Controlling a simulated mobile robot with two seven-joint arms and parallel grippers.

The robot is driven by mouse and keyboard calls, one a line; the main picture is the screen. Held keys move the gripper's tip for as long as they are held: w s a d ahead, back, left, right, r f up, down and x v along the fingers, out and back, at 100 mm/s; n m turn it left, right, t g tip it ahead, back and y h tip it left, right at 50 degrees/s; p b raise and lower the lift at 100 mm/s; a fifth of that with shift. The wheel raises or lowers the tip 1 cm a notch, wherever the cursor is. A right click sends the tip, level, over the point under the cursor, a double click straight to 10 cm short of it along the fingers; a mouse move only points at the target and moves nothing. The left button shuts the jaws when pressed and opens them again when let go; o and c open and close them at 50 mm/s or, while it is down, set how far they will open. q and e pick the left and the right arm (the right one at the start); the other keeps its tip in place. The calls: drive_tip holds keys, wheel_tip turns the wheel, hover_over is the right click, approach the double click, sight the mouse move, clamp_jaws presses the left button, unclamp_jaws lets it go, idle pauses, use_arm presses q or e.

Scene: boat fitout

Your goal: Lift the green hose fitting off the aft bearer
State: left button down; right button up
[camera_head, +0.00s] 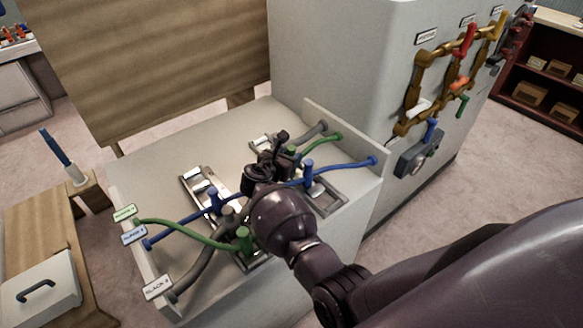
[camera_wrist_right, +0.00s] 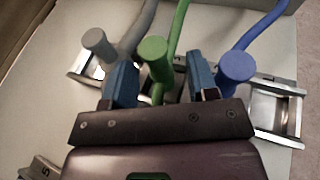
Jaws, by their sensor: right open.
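A green hose fitting (camera_wrist_right: 153,52) with a round top stands upright between the two blue-padded fingers of my right gripper (camera_wrist_right: 160,76) in the wrist view. The gripper is open, with a finger on either side of the fitting; I cannot tell whether either touches it. In the head view my right gripper (camera_head: 277,147) is over the rear bearer, and a green fitting (camera_head: 291,150) shows just beside it, partly hidden. A green hose (camera_head: 322,141) runs from there to the right. Another green fitting (camera_head: 243,237) stands on the nearer side. My left gripper is not in view.
In the wrist view a grey fitting (camera_wrist_right: 94,39) is left of the fingers and a blue fitting (camera_wrist_right: 236,66) right, both close. Blue fittings (camera_head: 214,200) and crossing hoses lie on the white bench (camera_head: 145,174). A valve cabinet (camera_head: 330,60) rises behind.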

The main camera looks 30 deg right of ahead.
sight(290, 153)
drive_tip(key=shift+w+d, duration=0.2)
drive_tip(key=shift+w+d+f+b, duration=0.15)
drive_tip(key=shift+w+d+b, duration=0.1)
drive_tip(key=shift+b, duration=0.25)
drive_tip(key=b+x, duration=0.2)
drive_tip(key=x, duration=0.1)
drive_tip(key=shift+w+d+f+b, duration=0.1)
drive_tip(key=shift+w+d+b, duration=0.1)
drive_tip(key=shift+b, duration=0.2)
drive_tip(key=shift+w+d, duration=0.15)
drive_tip(key=shift+d, duration=0.05)
clamp_jaws()
